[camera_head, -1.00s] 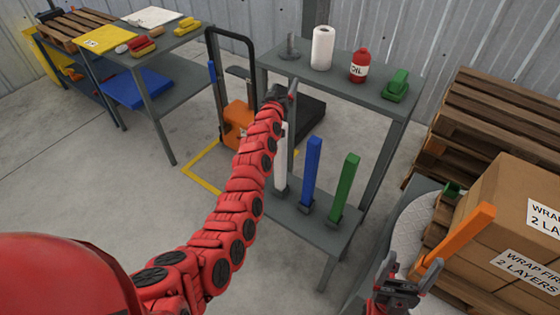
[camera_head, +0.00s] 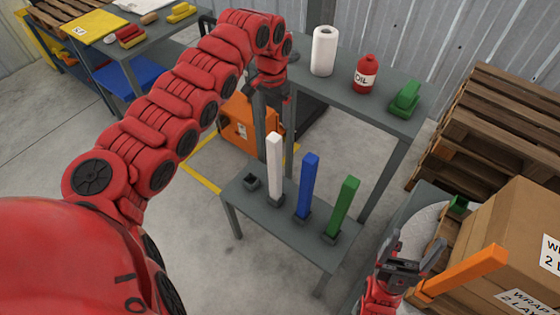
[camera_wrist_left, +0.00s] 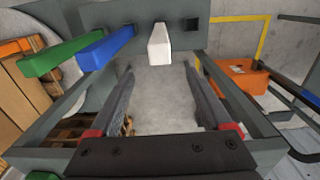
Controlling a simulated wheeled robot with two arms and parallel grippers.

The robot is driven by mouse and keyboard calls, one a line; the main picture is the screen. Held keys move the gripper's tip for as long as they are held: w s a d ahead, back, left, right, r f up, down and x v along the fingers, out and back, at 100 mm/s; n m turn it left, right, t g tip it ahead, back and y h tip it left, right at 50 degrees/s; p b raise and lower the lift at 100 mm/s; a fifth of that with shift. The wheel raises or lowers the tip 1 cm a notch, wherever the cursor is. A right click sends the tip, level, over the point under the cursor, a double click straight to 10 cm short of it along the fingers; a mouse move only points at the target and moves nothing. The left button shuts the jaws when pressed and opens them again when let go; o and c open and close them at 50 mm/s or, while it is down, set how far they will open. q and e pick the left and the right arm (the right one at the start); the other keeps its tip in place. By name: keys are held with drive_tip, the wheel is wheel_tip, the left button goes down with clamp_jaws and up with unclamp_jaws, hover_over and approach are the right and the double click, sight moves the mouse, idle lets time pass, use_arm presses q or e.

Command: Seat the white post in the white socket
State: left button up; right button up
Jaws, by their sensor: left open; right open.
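The white post (camera_head: 275,165) stands upright on the low grey shelf, left of the blue post (camera_head: 309,185) and the green post (camera_head: 343,207). An empty dark grey socket (camera_head: 250,182) sits left of the white post. No white-coloured socket shows. The wrist view shows the white post (camera_wrist_left: 159,43) beyond the fingers, roughly centred between them, and a dark square opening (camera_wrist_left: 192,24) beside it. My left gripper (camera_head: 270,100) is open and empty, pointing down above and behind the posts in the head view. My right gripper (camera_head: 400,258) is open at the lower right.
An orange bar (camera_head: 460,275) is beside my right gripper; I see no clear grip. The upper shelf holds a paper roll (camera_head: 323,50), an oil bottle (camera_head: 365,74) and a green object (camera_head: 405,98). An orange machine (camera_head: 236,128) stands behind. Cardboard boxes (camera_head: 515,235) are at the right.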

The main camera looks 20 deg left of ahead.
sight(274, 146)
use_arm(q)
drive_tip(key=shift+s+a+f, duration=0.2)
drive_tip(key=shift+s+f, duration=0.05)
drive_tip(key=shift+s, duration=0.05)
drive_tip(key=f+p, duration=0.1)
drive_tip(key=s+f, duration=0.1)
drive_tip(key=f, duration=0.1)
drive_tip(key=shift+d+p, duration=0.1)
drive_tip(key=shift+p, duration=0.25)
drive_tip(key=f, duration=0.2)
drive_tip(key=f+p, duration=0.1)
drive_tip(key=f, duration=0.4)
drive_tip(key=shift+w+f, duration=0.3)
drive_tip(key=shift+f, duration=0.1)
drive_tip(key=shift+d+f+p, duration=0.1)
drive_tip(key=shift+f+p, duration=0.25)
drive_tip(key=shift+f, duration=0.1)
drive_tip(key=f, duration=0.3)
drive_tip(key=shift+w+d+f+p, duration=0.1)
drive_tip(key=shift+w+f+p, duration=0.1)
drive_tip(key=shift+f+p, duration=0.15)
drive_tip(key=shift+f, duration=0.4)
clamp_jaws()
